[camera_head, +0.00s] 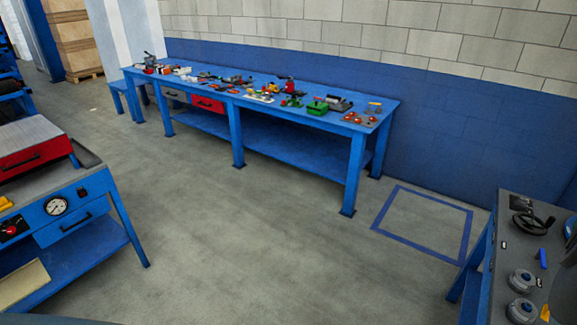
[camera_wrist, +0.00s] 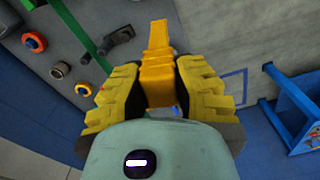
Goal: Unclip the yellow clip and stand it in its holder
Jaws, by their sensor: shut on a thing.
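The yellow clip (camera_wrist: 157,45) is in the wrist view, between the two yellow-padded fingers of my gripper (camera_wrist: 158,85). My gripper is shut on it, and its narrow end sticks out past the fingers. The lower part of the clip is hidden by the fingers and the gripper body. I cannot make out the clip's holder in either view. My gripper does not show clearly in the head view.
In the wrist view a grey panel holds a green bar (camera_wrist: 78,28), a dark handle (camera_wrist: 117,38) and an orange-and-blue ring (camera_wrist: 34,41). A blue bench (camera_wrist: 300,105) is at right. In the head view a grey-topped bench (camera_head: 507,245) carries knobs and a handwheel (camera_head: 531,222); open floor lies centrally.

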